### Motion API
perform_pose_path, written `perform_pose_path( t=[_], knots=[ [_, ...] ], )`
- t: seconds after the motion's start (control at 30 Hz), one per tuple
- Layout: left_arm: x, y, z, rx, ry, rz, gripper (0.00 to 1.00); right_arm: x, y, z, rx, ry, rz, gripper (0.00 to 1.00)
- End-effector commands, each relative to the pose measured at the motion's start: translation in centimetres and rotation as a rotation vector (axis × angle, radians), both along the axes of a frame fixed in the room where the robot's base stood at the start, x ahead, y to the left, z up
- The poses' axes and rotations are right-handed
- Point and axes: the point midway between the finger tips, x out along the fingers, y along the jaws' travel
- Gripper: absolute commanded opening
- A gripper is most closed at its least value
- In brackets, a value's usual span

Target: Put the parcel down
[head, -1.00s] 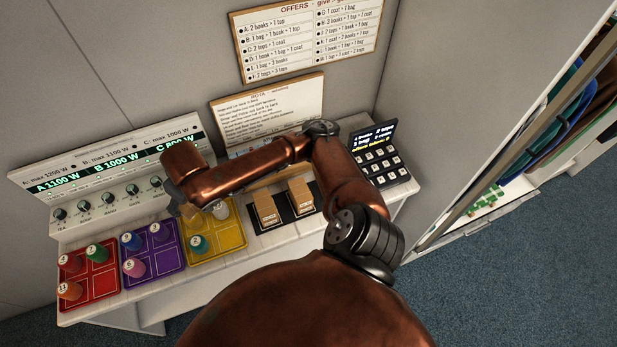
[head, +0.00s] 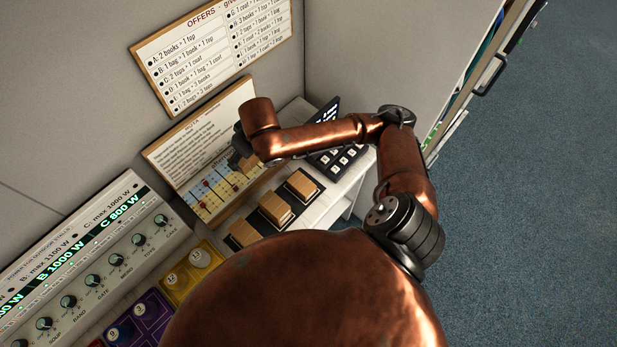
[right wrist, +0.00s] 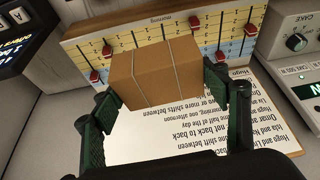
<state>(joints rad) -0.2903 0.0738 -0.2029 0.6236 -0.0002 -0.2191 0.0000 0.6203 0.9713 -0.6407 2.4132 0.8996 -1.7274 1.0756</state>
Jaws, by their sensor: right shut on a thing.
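My right gripper (head: 243,148) is up in front of the rota board (head: 208,128), above the counter's back. In the right wrist view the gripper (right wrist: 162,88) is shut on a brown parcel (right wrist: 158,70) with pale bands, a finger on each side. In the head view the held parcel (head: 246,163) shows only as a small part beside the wrist. Two similar parcels (head: 275,208) (head: 303,185) rest on dark pads on the counter; another brown patch (head: 244,233) beside them is partly hidden. My left gripper is out of view.
A keypad (head: 340,155) stands at the counter's right end. The power panel (head: 100,260) with knobs is at left, with yellow (head: 195,270) and purple (head: 140,318) trays before it. The slider chart (right wrist: 150,40) is behind the held parcel. Open floor (head: 540,200) lies at right.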

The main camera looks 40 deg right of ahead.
Motion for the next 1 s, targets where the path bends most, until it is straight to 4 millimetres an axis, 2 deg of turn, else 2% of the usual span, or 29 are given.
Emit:
perform_pose_path(
  t=[0.03,0.3,0.5,0.7,0.8,0.9,1.0],
  knots=[
    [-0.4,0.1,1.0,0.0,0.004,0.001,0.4,-1.1,-1.2,-0.4,-0.004,0.007,0.052,0.41],
    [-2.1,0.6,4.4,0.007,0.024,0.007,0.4,-7.6,-5.3,-2.8,-0.002,0.009,0.483,0.41],
    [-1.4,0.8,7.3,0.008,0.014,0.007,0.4,-13.7,-7.7,-3.5,0.001,0.01,0.857,0.41],
    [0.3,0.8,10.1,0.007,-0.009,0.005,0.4,-19.5,-9.1,-2.9,0.004,0.008,1.206,0.41],
    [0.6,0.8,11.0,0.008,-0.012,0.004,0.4,-21.8,-9.4,-2.5,0.005,0.005,1.341,0.41],
    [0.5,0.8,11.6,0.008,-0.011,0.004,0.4,-23.4,-9.6,-2.1,0.006,0.002,1.44,0.41],
    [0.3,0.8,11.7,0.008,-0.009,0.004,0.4,-24.1,-9.6,-2.1,0.004,-0.001,1.494,0.41]
  ],
)
